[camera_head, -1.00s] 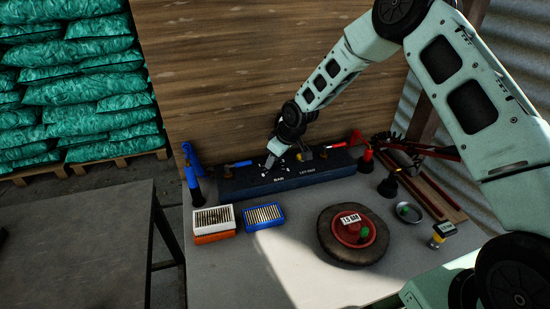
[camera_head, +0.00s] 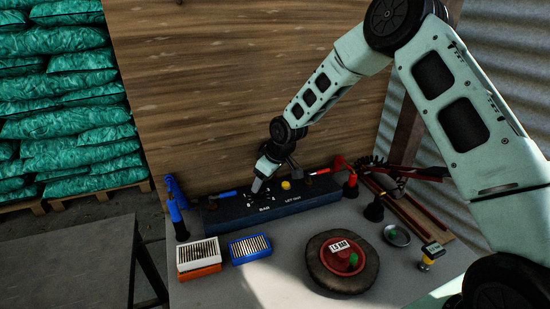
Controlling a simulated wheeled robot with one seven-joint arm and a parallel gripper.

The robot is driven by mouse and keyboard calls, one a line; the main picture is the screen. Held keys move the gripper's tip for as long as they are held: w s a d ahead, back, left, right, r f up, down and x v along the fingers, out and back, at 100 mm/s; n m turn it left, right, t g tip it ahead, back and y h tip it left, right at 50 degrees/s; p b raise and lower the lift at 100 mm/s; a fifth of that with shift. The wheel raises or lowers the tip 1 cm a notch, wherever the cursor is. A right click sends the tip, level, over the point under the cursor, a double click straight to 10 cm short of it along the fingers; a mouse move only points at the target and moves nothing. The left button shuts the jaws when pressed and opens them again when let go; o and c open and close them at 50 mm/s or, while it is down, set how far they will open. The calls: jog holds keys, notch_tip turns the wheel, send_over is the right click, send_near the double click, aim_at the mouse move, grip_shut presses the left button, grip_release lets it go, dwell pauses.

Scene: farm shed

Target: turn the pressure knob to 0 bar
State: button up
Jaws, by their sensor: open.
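The pressure knob sits on the dial face (camera_head: 252,195) of the dark blue control panel (camera_head: 297,203), above the lettering "BAR". White marks of the dial show around my gripper (camera_head: 256,187). My gripper points down at the dial from above and covers the knob, so I cannot see where the knob points. The jaws are open around or just above the knob; contact cannot be told. A yellow button (camera_head: 286,185) shows on the panel right of my gripper.
Blue-handled (camera_head: 223,195) and red-handled (camera_head: 320,172) levers flank the dial. In front lie an orange-white filter (camera_head: 198,255), a blue filter (camera_head: 249,249), a round disc (camera_head: 335,282) with a red hub, a small dish (camera_head: 396,235) and a gauge (camera_head: 431,255).

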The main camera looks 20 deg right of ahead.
jog(key=b+v, duration=0.1)
jog(key=v, duration=1.2)
jog(key=s+a+r+g+h, duration=0.1)
jog(key=s+a+r, duration=0.1)
jog(key=s+a, duration=0.55)
jog(key=s+a+r+g, duration=0.1)
jog(key=s+a, duration=0.3)
jog(key=s, duration=0.7)
jog(key=s+g+h, duration=0.1)
jog(key=s, duration=1.7)
jog(key=shift+s+d+r+g, duration=0.3)
jog(key=shift+d+r, duration=0.1)
jog(key=shift+d, duration=0.05)
